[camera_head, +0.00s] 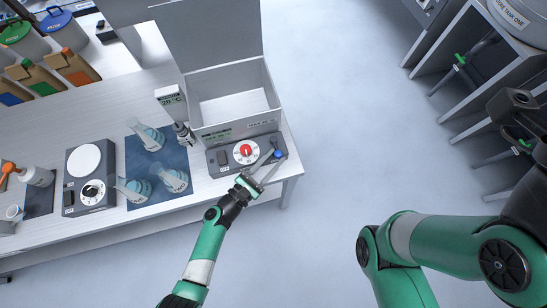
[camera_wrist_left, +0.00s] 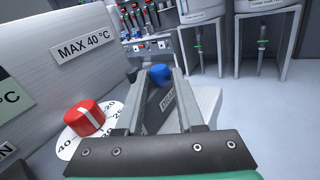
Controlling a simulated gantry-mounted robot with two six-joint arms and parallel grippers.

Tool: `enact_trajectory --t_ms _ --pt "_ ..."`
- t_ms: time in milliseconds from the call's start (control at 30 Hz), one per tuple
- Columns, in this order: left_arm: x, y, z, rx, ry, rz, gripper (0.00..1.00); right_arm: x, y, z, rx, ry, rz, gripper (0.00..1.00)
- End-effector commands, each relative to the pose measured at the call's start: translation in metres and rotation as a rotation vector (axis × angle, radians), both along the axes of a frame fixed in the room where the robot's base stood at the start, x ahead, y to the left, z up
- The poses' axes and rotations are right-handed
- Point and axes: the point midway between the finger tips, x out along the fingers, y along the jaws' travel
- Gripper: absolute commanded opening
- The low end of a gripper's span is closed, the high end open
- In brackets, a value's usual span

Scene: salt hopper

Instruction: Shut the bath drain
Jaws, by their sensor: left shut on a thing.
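The bath (camera_head: 236,95) is a pale open-topped box with its lid raised, standing on the bench; its front wall also shows in the left wrist view (camera_wrist_left: 45,75). A control base with a red dial (camera_head: 246,149) is at its front; the dial shows in the left wrist view (camera_wrist_left: 87,118). A blue drain knob (camera_head: 279,154) is at the base's right end. My left gripper (camera_head: 275,155) reaches it from the front and is shut on this knob, which shows between the fingertips in the left wrist view (camera_wrist_left: 160,74).
A blue mat (camera_head: 152,192) with several flasks lies left of the bath. A device with a white round plate (camera_head: 84,160) stands further left. The bench's right edge is close to the knob. Tanks on stands (camera_head: 525,20) are at far right, across open floor.

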Motion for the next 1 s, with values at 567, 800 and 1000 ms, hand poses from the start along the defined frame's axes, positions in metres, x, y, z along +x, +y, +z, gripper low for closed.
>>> enact_trajectory --t_ms 567,800,1000 --pt "0.0 0.0 0.0 0.001 -0.001 0.002 0.68 0.0 0.0 0.0 0.0 0.0 0.0 0.67" --pt "-0.026 0.02 0.002 0.002 0.002 0.007 0.68 0.0 0.0 0.011 0.0 0.0 0.0 0.67" --pt "-0.064 0.05 0.001 0.001 0.001 0.008 0.68 0.0 0.0 0.02 0.0 0.0 0.0 0.67"
